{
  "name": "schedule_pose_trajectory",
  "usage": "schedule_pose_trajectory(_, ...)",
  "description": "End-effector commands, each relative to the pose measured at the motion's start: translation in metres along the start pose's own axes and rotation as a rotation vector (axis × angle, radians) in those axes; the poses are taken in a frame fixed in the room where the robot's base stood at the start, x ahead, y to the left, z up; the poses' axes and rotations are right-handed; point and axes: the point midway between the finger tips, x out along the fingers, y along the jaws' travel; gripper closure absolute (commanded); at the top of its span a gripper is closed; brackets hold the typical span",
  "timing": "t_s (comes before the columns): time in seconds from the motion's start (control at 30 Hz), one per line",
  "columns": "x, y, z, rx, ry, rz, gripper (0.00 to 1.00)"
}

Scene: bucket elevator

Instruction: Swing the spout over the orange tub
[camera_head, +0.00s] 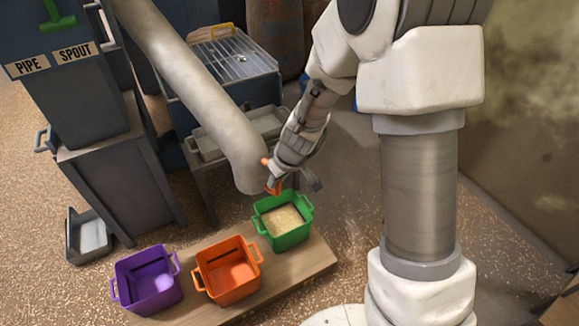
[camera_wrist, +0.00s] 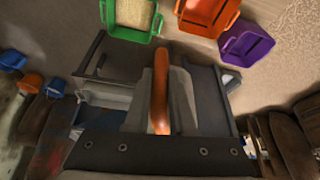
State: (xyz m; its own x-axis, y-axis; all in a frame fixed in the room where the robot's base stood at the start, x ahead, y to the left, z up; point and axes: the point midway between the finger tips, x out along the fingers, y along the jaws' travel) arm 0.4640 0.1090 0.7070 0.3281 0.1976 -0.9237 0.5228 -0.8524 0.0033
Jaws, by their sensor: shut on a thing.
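The spout (camera_head: 205,95) is a long grey pipe slanting down from the upper left. Its lower mouth hangs close to the green tub (camera_head: 297,237), just up and left of it in the head view. My gripper (camera_head: 273,178) is shut on the orange handle (camera_head: 269,185) at the spout's end; the handle also shows between the fingers in the wrist view (camera_wrist: 159,95). The orange tub (camera_head: 228,288) stands on the bench between the green and purple tubs, apart from the spout. The orange tub's floor looks bare. The green tub holds pale grain.
The purple tub (camera_head: 147,280) stands at the left end of the low wooden bench (camera_head: 318,258). A blue-grey cabinet labelled PIPE and SPOUT (camera_head: 62,75) is at left. A grated bin (camera_head: 226,60) and grey tray (camera_head: 240,133) lie behind the spout.

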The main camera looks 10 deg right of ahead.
Motion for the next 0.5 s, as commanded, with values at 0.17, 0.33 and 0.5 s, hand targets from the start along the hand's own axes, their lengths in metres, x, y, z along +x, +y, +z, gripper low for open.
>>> schedule_pose_trajectory(0.17,-0.006,-0.042,0.005,0.06,-0.005,0.024,1.0)
schedule_pose_trajectory(0.33,-0.01,-0.082,0.008,0.125,-0.007,0.051,1.0)
schedule_pose_trajectory(0.5,-0.011,-0.117,0.008,0.188,-0.006,0.079,1.0)
